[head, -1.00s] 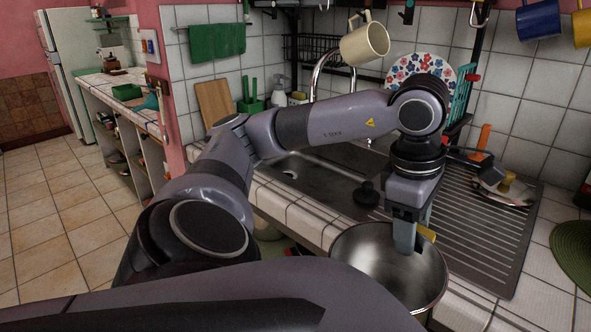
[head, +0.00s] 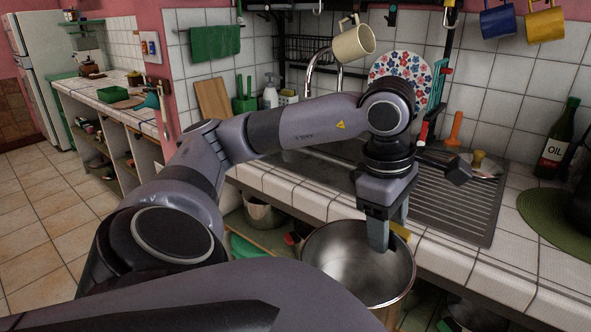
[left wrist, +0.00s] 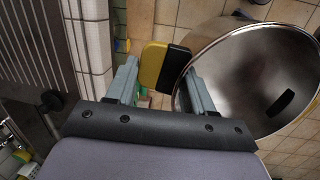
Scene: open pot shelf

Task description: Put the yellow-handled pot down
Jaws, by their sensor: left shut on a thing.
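The yellow-handled pot (head: 345,268) is a shiny, open steel pot, held in front of the counter's edge. Its inside looks empty. My left gripper (head: 391,228) points down at the pot's right side, with one finger inside the rim and the yellow handle (head: 400,231) beside it. In the left wrist view, the yellow and black handle (left wrist: 163,68) shows between the fingers and the pot (left wrist: 255,85) lies to the right, with the right finger overlapping its rim. The gripper is shut on the pot. The pot's underside is mostly hidden. My right gripper is not in view.
The tiled counter (head: 470,262) with the sink and drainboard (head: 455,215) runs behind the pot. Below it, an open shelf holds another pot (head: 262,213) and a green item (head: 250,248). An oil bottle (head: 557,140) and green mat (head: 555,220) are at right. Floor at left is clear.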

